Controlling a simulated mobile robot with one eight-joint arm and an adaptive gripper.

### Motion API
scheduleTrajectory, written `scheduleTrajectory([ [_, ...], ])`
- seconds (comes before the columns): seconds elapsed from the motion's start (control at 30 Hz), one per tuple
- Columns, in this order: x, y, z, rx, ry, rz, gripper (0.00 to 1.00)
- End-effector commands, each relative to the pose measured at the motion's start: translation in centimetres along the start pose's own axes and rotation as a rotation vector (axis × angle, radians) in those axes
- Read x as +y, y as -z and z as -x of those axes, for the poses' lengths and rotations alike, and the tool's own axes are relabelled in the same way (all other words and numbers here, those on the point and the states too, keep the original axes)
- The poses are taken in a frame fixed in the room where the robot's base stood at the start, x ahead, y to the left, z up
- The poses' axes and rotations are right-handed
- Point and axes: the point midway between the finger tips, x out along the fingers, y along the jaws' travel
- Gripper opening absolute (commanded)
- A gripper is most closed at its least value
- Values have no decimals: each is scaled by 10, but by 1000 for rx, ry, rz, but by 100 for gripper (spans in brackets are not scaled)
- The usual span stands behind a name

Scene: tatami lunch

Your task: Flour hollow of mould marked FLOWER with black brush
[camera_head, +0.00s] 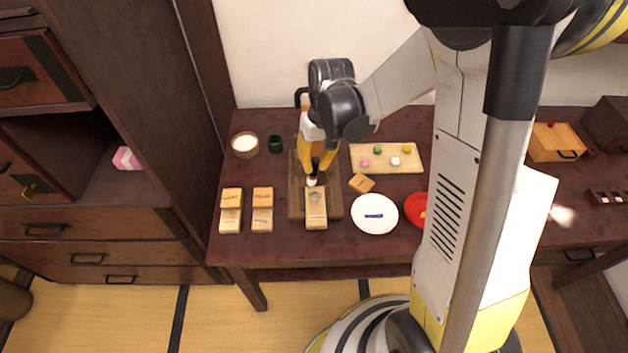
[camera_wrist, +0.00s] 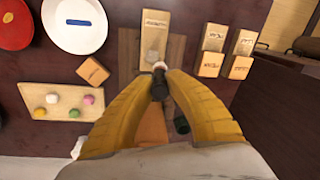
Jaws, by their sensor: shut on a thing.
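My gripper (camera_head: 315,164) is shut on the black brush (camera_wrist: 158,90), which points down with its pale bristles (camera_wrist: 159,66) at the lower end. A pale wooden mould (camera_head: 316,210) with a hollow lies on a dark wooden board (camera_head: 296,206). In the wrist view the same mould (camera_wrist: 154,32) shows just past the bristles, its hollow towards the brush. The bristles are close to the mould's near edge in that view; I cannot tell whether they touch it. The mould's marking is too small to read, so I cannot tell if it says FLOWER.
To the right are a small wooden block (camera_head: 361,183), a tray of coloured balls (camera_head: 400,166), a white plate (camera_head: 375,225) and a red bowl (camera_head: 415,211).

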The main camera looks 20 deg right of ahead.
Motion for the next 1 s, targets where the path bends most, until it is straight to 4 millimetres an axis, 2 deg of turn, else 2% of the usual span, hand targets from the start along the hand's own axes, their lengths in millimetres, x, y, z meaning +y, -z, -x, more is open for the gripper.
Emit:
scheduleTrajectory([
  [0.5, 4, -5, -43, -20, -96, 2, 0],
  [1.0, 6, -6, -47, -24, -115, 0, 0],
])
